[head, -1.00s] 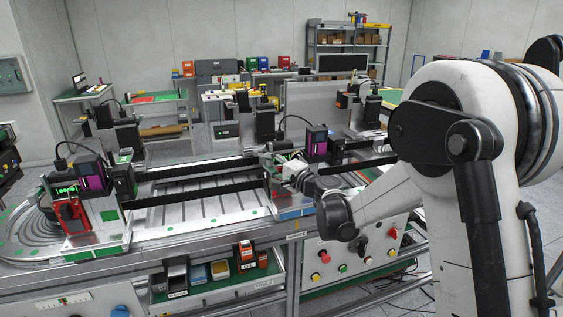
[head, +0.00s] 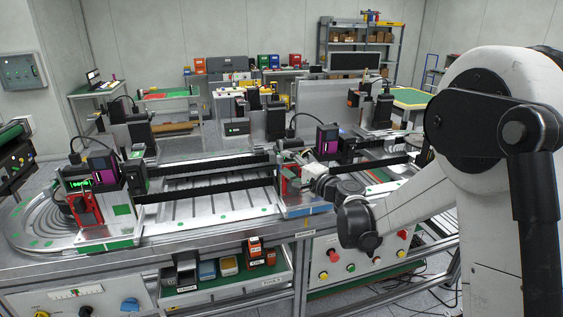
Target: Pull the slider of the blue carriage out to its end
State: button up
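The blue carriage (head: 306,210) stands on the near rail right of the bench's middle. It has a blue strip along its base and a red part (head: 293,189) on its front. My gripper (head: 305,174) is right at the upper part of this carriage, reaching in from the right. Its fingers are small here and partly merge with the carriage, so I cannot tell whether they touch or hold the slider. The slider itself is not clearly seen.
A second carriage with a green base strip (head: 110,244) and a red handle (head: 84,209) stands at the left. Black beams span the frame. A tray (head: 222,290) with several bins hangs below the front edge. A button panel (head: 350,256) is under my arm.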

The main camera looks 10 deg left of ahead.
jog(key=v, duration=0.8)
jog(key=shift+s, duration=0.15)
jog(key=shift+d, duration=0.1)
jog(key=s+d+r+n+g+h+b, duration=0.1)
jog(key=s+d+n+g+h, duration=0.15)
jog(key=s, duration=0.45)
jog(key=s+d+r+n+g+h+b, duration=0.1)
jog(key=s+d+n+h, duration=0.15)
jog(key=s, duration=0.55)
jog(key=s+d+f+n+g+h+b, duration=0.1)
jog(key=s+d+f+n+h, duration=0.1)
jog(key=s+d, duration=0.6)
jog(key=s+d+f+n+g+h, duration=0.1)
jog(key=s+d+f+h, duration=0.4)
jog(key=s, duration=0.8)
jog(key=d+h, duration=0.1)
jog(key=d, duration=0.2)
jog(key=shift+s+n+b, duration=0.2)
jog(key=shift+n+b, duration=0.2)
jog(key=shift+d+f, duration=0.1)
jog(key=shift+c, duration=0.2)
dwell(1.0)
